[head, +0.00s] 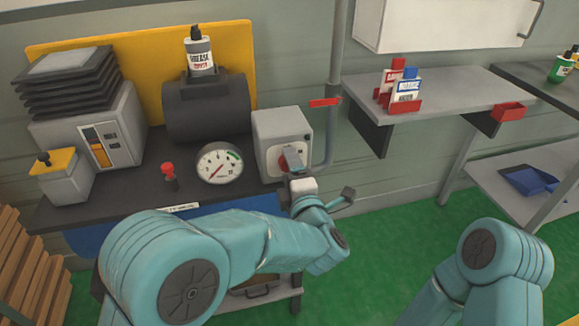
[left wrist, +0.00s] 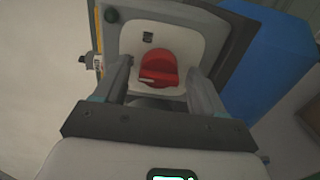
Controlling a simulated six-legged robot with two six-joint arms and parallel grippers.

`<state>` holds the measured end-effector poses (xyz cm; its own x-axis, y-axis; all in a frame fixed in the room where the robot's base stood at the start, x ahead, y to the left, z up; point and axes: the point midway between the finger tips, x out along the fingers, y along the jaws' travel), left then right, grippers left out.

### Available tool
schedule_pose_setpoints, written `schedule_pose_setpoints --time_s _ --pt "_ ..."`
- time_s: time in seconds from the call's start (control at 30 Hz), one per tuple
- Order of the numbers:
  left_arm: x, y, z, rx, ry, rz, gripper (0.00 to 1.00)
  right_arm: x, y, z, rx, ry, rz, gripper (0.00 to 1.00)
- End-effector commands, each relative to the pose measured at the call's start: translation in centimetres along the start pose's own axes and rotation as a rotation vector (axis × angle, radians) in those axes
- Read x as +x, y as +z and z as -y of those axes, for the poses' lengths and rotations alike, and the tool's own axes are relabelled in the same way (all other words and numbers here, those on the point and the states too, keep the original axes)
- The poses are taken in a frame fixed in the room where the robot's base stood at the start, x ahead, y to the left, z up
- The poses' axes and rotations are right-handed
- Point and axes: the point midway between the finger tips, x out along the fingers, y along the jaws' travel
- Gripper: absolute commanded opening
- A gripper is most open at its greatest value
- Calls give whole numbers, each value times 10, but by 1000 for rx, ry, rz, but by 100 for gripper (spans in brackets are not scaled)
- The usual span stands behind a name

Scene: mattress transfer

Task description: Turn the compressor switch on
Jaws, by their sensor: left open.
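The compressor switch is a red rotary knob (head: 284,163) on the front of a light grey box (head: 270,129) at the right end of the dark bench. In the left wrist view the knob (left wrist: 158,67) sits on a pale plate, its raised grip lying roughly crosswise, with a small pale mark at its lower left. My left gripper (left wrist: 161,74) is open, with one finger on each side of the knob; I cannot tell whether they touch it. In the head view my left gripper (head: 293,164) partly covers the knob. My right gripper is out of view.
A black compressor tank (head: 207,106) with a grease bottle (head: 199,52), a pressure gauge (head: 219,163) and a small red-topped valve (head: 169,176) stand left of the box. A pipe with a red lever (head: 325,102) rises beside it. A grey shelf (head: 447,88) is right.

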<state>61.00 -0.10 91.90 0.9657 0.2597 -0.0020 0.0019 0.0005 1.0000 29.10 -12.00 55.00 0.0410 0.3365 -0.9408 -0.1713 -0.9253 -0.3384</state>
Motion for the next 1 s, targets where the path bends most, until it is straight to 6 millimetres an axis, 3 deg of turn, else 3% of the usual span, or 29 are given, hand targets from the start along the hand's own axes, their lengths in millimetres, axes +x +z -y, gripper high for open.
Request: schedule_pose_setpoints --time_s 0.2,0.37,0.4,0.73,1.0 --pt "-1 0 0 0 0 1 70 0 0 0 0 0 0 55" --pt "0 0 0 0 0 1 18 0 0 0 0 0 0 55" --pt "0 0 0 0 0 1 14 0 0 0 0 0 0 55" --pt "2 0 0 40 1 0 14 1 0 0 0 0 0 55" --pt "2 -1 0 210 1 -1 14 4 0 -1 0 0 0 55"
